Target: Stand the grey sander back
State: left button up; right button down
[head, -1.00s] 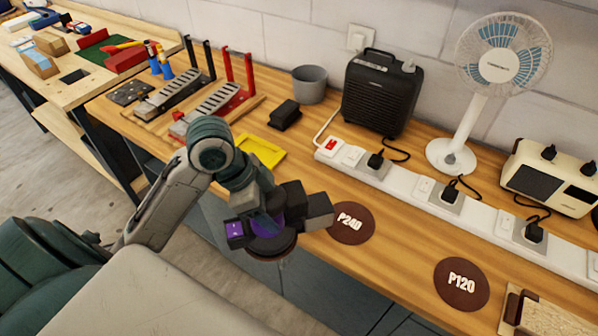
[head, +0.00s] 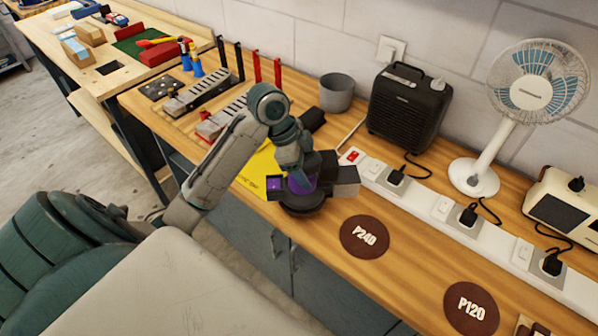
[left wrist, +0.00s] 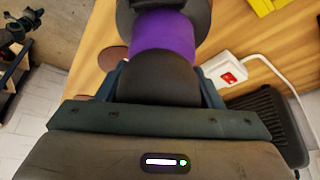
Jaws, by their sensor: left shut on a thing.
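My left gripper (head: 302,182) is shut on a sander with a dark grey body and a purple band (head: 303,186). It holds the sander over the front part of the bench, round dark pad downward, beside the yellow sheet. Whether the pad touches the bench cannot be told. In the left wrist view the sander's purple band (left wrist: 165,35) shows between the fingers (left wrist: 210,88), with dark body on both sides. Two metal racks stand behind my arm, one with black posts (head: 231,58) and one with red posts (head: 267,70); my arm hides part of the red-posted one.
The yellow sheet (head: 254,174) lies partly behind my arm. A grey cup (head: 337,93), black heater (head: 408,104), power strip (head: 405,190) and fan (head: 530,90) stand along the back. Brown discs P240 (head: 364,237) and P120 (head: 471,308) lie at the front right.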

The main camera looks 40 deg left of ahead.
pick_arm(q)
jog(key=shift+w+a, duration=0.25)
jog(key=shift+w, duration=0.5)
notch_tip(320, 180, down, 2)
jog(key=shift+f+p, duration=0.2)
jog(key=shift+p, duration=0.65)
jog(key=shift+f, duration=0.55)
jog(key=shift+f, duration=0.2)
jog(key=shift+s+f, duration=0.15)
